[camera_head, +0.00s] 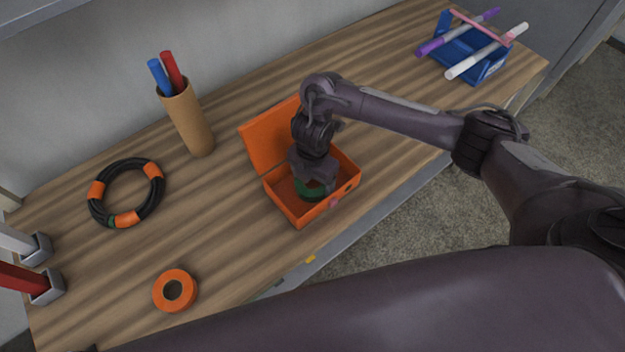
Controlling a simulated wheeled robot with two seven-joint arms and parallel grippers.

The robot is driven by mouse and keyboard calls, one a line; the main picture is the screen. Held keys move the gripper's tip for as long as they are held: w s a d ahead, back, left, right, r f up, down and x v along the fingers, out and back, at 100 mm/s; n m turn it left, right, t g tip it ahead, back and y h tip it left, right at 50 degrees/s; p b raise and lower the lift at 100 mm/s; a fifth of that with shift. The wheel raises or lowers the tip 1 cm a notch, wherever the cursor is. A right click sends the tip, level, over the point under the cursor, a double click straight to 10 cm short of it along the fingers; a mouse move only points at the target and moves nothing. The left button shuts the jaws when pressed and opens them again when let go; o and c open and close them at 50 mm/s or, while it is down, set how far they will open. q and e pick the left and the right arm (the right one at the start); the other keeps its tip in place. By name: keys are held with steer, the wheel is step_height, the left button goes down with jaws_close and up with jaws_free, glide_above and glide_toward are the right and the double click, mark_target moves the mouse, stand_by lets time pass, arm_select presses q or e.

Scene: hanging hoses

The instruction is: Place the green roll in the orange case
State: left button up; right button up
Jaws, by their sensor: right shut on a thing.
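The orange case (299,214) stands open on the wooden bench, its lid (263,140) tilted up at the back left. The green roll (311,190) shows low inside the case, partly hidden by my right gripper. My right gripper (313,187) points down into the case and is shut on the green roll. I cannot tell whether the roll touches the case floor. My left gripper is not in view.
An orange roll (175,290) lies near the bench's front edge. A black coiled hose (126,193) with orange bands lies at left. A cardboard tube (186,120) holds blue and red sticks. A blue rack (466,57) with markers stands far right.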

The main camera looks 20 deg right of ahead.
mark_target(312, 181)
steer(key=shift+r, duration=0.1)
steer(key=shift+f, duration=0.2)
steer(key=o, duration=0.8)
step_height(312, 181, up, 12)
steer(key=p, duration=0.4)
steer(key=shift+r, duration=0.2)
steer(key=shift+s+f, duration=0.1)
